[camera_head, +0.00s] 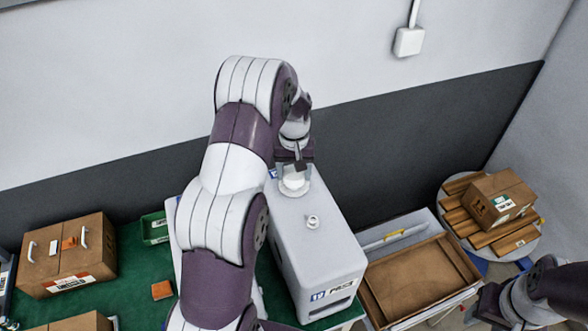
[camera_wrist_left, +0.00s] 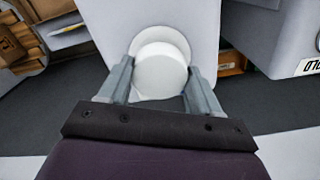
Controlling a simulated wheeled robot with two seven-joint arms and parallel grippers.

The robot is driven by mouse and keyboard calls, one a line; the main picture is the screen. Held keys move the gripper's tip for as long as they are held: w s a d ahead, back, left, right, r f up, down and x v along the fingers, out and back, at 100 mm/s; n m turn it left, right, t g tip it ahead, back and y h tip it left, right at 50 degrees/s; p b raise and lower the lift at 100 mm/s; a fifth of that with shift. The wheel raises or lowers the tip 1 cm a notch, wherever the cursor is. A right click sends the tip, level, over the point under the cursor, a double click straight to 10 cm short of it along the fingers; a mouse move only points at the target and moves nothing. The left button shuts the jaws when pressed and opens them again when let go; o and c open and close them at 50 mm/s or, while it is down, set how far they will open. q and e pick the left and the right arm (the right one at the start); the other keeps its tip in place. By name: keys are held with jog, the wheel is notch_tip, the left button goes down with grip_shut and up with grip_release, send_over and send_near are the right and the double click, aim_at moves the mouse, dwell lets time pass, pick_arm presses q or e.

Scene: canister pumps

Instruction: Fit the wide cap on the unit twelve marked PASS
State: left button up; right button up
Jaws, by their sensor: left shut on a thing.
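My left gripper (camera_head: 293,168) is shut on a white round cap (camera_head: 294,183) at the far end of the top of a grey-white unit (camera_head: 325,250). The unit's front carries a blue number plate and a label that seems to read PASS; the number is hard to make out. In the left wrist view the cap (camera_wrist_left: 160,72) sits between the fingers (camera_wrist_left: 158,80), over a wider white round rim (camera_wrist_left: 165,40) on the unit's top. I cannot tell whether it is seated. My right gripper (camera_head: 487,302) shows only partly at the lower right, its jaws unclear.
A small white fitting (camera_head: 312,221) stands nearer on the unit's top. Another pale unit is mostly hidden behind my left arm. A brown tray (camera_head: 455,285) lies to the right, a round table (camera_head: 450,230) with boxes beyond. A cardboard box (camera_head: 65,255) and green bin (camera_head: 155,228) are left.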

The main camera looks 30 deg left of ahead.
pick_arm(q)
jog(key=shift+f, duration=0.15)
jog(key=shift+f+b, duration=0.45)
jog(key=shift+f, duration=0.15)
jog(key=shift+f, duration=0.2)
dwell(0.5)
jog(key=o, duration=1.1)
jog(key=shift+o, duration=0.6)
notch_tip(320, 180, up, 9)
jog(key=p, duration=0.6)
jog(key=shift+p, duration=0.3)
